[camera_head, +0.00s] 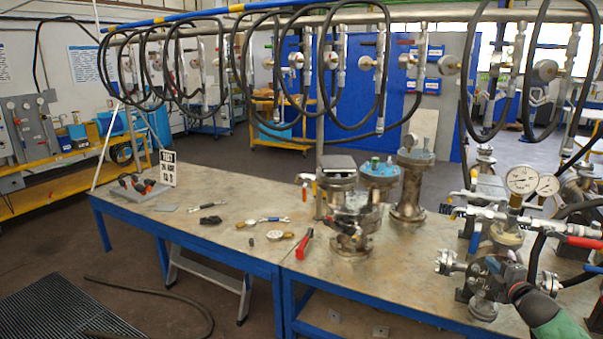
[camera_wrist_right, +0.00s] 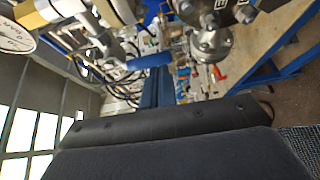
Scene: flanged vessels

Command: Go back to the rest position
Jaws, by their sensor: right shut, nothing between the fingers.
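My right gripper (camera_head: 519,292) is at the lower right of the head view, its dark end in front of a small flanged metal fitting (camera_head: 484,305) at the table's near right. It is shut and empty. I cannot tell whether it touches the fitting. A flanged metal part (camera_wrist_right: 211,45) hangs into the top of that view. My left gripper is not in view.
Gauges (camera_head: 522,179), valves and black hoses crowd the right side. Several flanged vessels (camera_head: 408,190) stand mid-table. A red-handled tool (camera_head: 305,243) and small parts lie on the blue-framed table (camera_head: 215,235). A hose rail (camera_head: 300,22) spans above. The floor at left is mostly open.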

